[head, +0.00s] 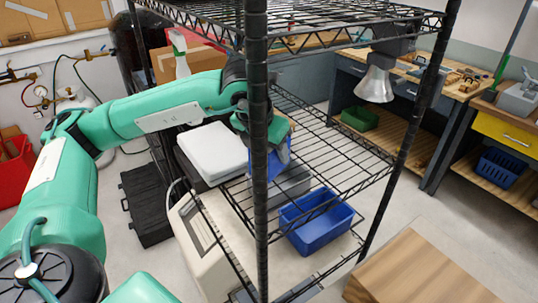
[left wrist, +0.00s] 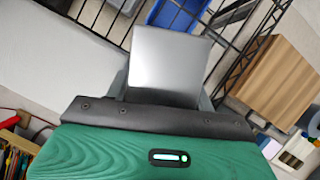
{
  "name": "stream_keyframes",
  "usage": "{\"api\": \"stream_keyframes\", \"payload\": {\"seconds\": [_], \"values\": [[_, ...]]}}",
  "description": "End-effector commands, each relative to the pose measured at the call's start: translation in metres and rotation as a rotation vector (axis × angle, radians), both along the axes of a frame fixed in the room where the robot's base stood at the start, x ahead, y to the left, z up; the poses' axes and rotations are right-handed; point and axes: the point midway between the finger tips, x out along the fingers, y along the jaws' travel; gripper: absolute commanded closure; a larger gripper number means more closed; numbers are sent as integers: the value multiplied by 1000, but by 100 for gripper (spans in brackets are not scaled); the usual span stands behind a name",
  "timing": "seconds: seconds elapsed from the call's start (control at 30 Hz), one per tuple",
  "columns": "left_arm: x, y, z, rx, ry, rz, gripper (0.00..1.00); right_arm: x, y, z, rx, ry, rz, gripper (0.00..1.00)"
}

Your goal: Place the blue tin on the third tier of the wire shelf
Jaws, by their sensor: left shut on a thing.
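The black wire shelf (head: 330,150) stands in the middle of the head view, with wire tiers at several heights. My left arm reaches in from the left, and my left gripper (head: 266,145) is behind the near post, below the top tier. It is shut on the blue tin (head: 272,163), held under the hand and partly hidden by the post. In the left wrist view a plain grey metal face (left wrist: 168,72), seemingly the tin's top, shows between the fingers. I cannot tell whether the tin touches a tier. My right gripper is not in view.
A white box (head: 212,148) is beside the held tin. A blue bin (head: 316,222) sits low in the shelf. The near post and top tier crowd the arm. A black case (head: 147,203) stands on the floor at left, and a wooden block (head: 420,272) at front right.

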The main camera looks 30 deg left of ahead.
Motion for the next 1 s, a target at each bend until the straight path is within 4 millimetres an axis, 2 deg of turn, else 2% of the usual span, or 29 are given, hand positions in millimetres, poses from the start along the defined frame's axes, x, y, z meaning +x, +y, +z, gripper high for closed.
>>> {"api": "stream_keyframes", "payload": {"seconds": [0.03,0.13,0.53,0.57,0.6,1.0], "values": [[-1,0,-10,0,1,0,79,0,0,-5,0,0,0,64],[-1,1,-21,0,1,1,79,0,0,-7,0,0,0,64],[-1,0,-25,-1,-1,1,79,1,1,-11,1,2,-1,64],[-1,0,-25,-1,1,1,44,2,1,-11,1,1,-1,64],[-1,0,-24,-1,1,1,37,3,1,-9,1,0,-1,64],[-1,0,-18,-1,-1,1,37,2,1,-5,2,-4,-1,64]]}}
